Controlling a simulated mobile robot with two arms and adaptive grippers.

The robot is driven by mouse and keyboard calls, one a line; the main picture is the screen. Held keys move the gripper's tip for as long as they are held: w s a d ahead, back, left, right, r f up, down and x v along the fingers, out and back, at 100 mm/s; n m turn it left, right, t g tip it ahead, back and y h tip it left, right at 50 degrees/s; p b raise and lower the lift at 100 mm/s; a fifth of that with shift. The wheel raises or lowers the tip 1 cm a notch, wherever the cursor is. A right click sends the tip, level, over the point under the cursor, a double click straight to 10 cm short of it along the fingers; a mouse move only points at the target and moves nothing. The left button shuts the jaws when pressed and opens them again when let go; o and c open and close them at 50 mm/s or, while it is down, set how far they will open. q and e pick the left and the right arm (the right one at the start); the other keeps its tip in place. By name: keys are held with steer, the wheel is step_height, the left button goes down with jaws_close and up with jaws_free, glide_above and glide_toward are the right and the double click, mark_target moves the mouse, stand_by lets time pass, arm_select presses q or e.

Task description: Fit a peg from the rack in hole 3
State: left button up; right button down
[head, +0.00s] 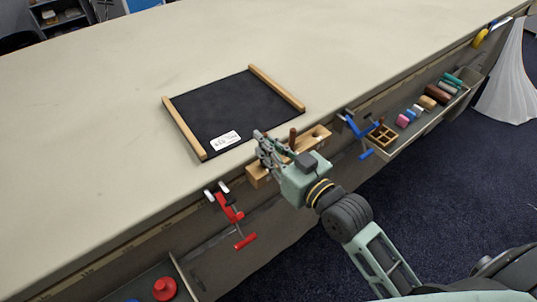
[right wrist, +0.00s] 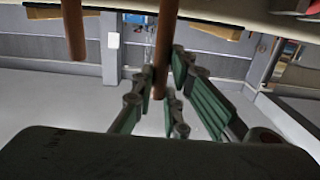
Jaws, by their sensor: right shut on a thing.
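A light wooden rack block (head: 318,137) sits along the table's front edge. A brown peg (head: 292,138) stands upright at it, just right of my right gripper. My right gripper (head: 262,142) is over the left part of the block. In the right wrist view its fingers are shut on a brown peg (right wrist: 165,40); a second brown peg (right wrist: 74,30) is apart from them, to the left. I cannot tell whether the held peg is still seated in the block. Hole numbers are not readable, so I cannot single out hole 3. My left gripper is not in view.
A black mat (head: 225,105) with wooden rails and a white label card (head: 225,140) lies behind the rack. A red clamp (head: 228,207) and a blue clamp (head: 355,127) flank the rack on the table edge. A tray (head: 405,133) of small items hangs right. The tabletop beyond is clear.

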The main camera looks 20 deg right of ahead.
step_height(320, 180, down, 3)
steer(key=shift+r, duration=0.1)
steer(key=shift+f, duration=0.5)
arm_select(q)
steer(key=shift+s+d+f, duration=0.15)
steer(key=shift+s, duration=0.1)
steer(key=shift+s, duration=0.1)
arm_select(e)
steer(key=c, duration=1.7)
jaws_free()
steer(key=shift+c, duration=0.2)
arm_select(q)
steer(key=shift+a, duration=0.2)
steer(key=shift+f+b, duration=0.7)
steer(key=shift+b, duration=0.1)
arm_select(e)
steer(key=v, duration=1.2)
steer(key=shift+d, duration=0.1)
